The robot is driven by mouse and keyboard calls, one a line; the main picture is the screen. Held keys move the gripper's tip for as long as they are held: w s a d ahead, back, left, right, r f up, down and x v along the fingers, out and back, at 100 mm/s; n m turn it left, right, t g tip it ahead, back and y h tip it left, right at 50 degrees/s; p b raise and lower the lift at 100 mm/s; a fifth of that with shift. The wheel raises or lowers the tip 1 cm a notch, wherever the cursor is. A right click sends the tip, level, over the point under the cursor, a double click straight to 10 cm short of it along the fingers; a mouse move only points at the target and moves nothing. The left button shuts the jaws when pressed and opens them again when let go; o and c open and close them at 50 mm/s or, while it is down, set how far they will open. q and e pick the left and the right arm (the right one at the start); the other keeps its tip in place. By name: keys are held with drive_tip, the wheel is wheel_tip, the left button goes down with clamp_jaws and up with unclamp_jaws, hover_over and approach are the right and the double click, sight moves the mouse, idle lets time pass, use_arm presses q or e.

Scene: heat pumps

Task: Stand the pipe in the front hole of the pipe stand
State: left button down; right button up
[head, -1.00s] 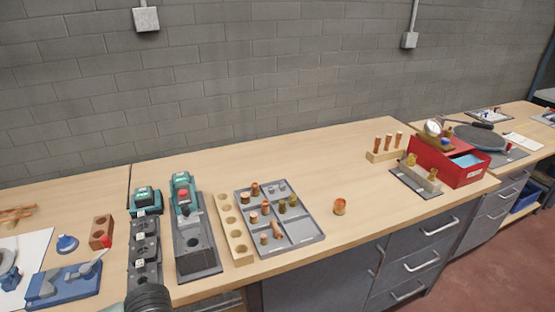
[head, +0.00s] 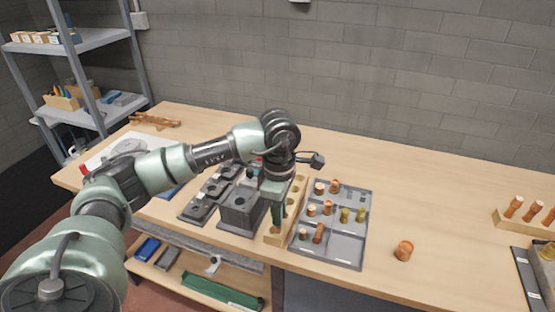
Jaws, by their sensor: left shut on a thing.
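The pipe stand (head: 300,187), a long pale wooden block with a row of round holes, stands on the bench just left of the grey tray. My left gripper (head: 276,222) points down over the front part of the stand. It is shut on the pipe, which its fingers and the wrist hide almost wholly. I cannot tell whether the pipe is in the front hole or above it. My right gripper is not in view.
The grey compartment tray (head: 345,250) holds several copper and brass fittings. A loose copper fitting (head: 403,250) lies to its right. A dark grey fixture (head: 238,212) stands close left of the stand. A wooden rack (head: 515,222) holds copper pieces at far right.

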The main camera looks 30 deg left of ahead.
use_arm(q)
drive_tip(key=w+a+r+n, duration=0.3)
drive_tip(key=r+n, duration=0.5)
drive_tip(key=n, duration=0.2)
drive_tip(key=shift+w+a+r+b, duration=0.35)
drive_tip(key=shift+w, duration=0.05)
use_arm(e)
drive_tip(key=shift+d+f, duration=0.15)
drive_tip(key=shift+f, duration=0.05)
use_arm(q)
drive_tip(key=shift+f, duration=0.1)
wheel_tip(320, 180, down, 15)
drive_tip(key=b, duration=1)
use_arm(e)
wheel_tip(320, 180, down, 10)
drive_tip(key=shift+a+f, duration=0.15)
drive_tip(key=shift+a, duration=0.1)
